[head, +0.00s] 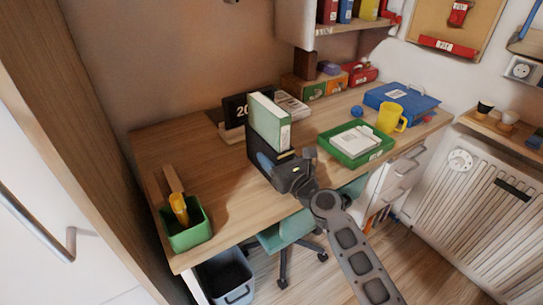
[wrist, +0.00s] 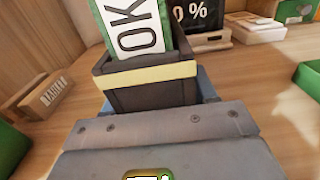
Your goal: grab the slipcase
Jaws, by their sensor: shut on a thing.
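The slipcase (head: 256,151) is a dark, open-topped case on the desk, left of its middle. In the wrist view the slipcase (wrist: 150,92) is straight ahead, with a pale yellow band along its near upper edge. A green book (head: 268,121) with a pale cover stands up out of it. In the wrist view the book (wrist: 133,28) shows a white label reading "OK". My gripper (head: 284,172) is at the slipcase's near side and shut on it. The fingertips are hidden in the wrist view behind the grey gripper body.
A black sign (head: 237,110) stands close behind the slipcase. A green tray (head: 364,150) with white items lies to the right, by a yellow mug (head: 390,117) and a blue binder (head: 400,98). A green pot (head: 187,230) stands at the desk's left end. Desk surface between pot and slipcase is clear.

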